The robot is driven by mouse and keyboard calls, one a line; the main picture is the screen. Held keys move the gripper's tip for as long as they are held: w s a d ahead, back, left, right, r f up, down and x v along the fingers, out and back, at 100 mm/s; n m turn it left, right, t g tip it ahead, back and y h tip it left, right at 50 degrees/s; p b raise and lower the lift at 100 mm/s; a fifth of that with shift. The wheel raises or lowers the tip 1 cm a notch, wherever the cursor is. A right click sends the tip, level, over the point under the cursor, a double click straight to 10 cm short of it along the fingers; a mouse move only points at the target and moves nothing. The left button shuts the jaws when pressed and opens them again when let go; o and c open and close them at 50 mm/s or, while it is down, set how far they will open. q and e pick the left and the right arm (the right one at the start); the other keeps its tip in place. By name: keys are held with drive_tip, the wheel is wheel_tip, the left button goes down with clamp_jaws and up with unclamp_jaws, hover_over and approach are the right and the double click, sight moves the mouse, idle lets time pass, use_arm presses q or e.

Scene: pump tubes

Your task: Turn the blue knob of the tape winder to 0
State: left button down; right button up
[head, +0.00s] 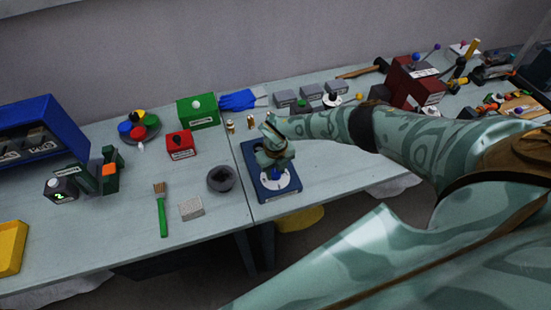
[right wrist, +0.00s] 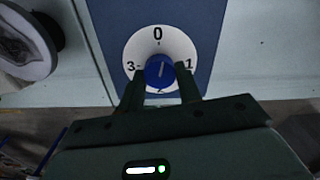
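The tape winder is a blue box (head: 281,202) at the front edge of the table, right of centre in the head view; its blue face (right wrist: 205,22) fills the middle of the right wrist view. Its white dial (right wrist: 158,46) is marked 0 at the top, 1 right, 2 bottom and 3 left. The blue knob (right wrist: 160,72) has a faint pale line pointing roughly up, slightly right of the 0. My right gripper (right wrist: 160,78) has one finger on each side of the knob, apparently touching it. My left gripper is not in view.
A dark grey round thing (head: 221,179) stands left of the winder. A red box (head: 180,147), a green box (head: 198,113) and blue gloves (head: 238,100) lie behind. A green-handled brush (head: 162,215) and grey block (head: 191,208) are further left. My right arm crosses the right side.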

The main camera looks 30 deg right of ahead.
drive_tip(key=shift+n, duration=0.4)
drive_tip(key=o, duration=0.7)
drive_tip(key=shift+n, duration=0.6)
drive_tip(key=o, duration=0.5)
drive_tip(key=shift+c, duration=0.2)
wheel_tip(320, 180, up, 8)
drive_tip(key=shift+p, duration=1.1)
wheel_tip(320, 180, up, 8)
hover_over(276, 172)
drive_tip(key=shift+a+r, duration=0.1)
drive_tip(key=shift+r, duration=0.1)
